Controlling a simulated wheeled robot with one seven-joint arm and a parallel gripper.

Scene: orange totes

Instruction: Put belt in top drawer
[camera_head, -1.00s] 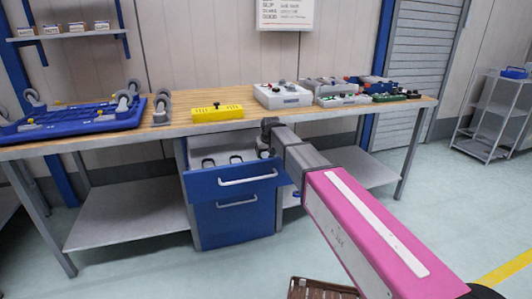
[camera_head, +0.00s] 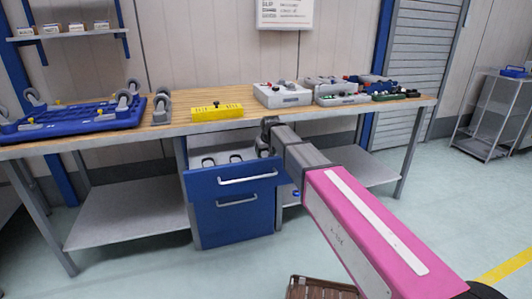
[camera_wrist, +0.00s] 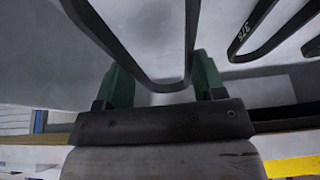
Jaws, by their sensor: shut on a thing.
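The top drawer (camera_head: 205,185) of the blue cabinet under the bench is pulled open. Its pale inside holds dark belt loops (camera_head: 208,161). My gripper (camera_head: 265,148) is over the right part of the open drawer, partly hidden by my own arm. In the wrist view my gripper (camera_wrist: 163,82) has its green fingers on either side of a black belt loop (camera_wrist: 108,42) and is shut on it. Another belt (camera_wrist: 262,40), marked 376, lies to the right of it against the grey drawer surface. I cannot tell whether the held belt touches the drawer floor.
The wooden bench top (camera_head: 225,124) lies above the drawer. A yellow box (camera_head: 217,113), grey units (camera_head: 281,95) and a blue tray (camera_head: 75,120) stand on it. The lower drawer (camera_head: 235,220) is shut. A brown crate (camera_head: 322,289) is on the floor in front.

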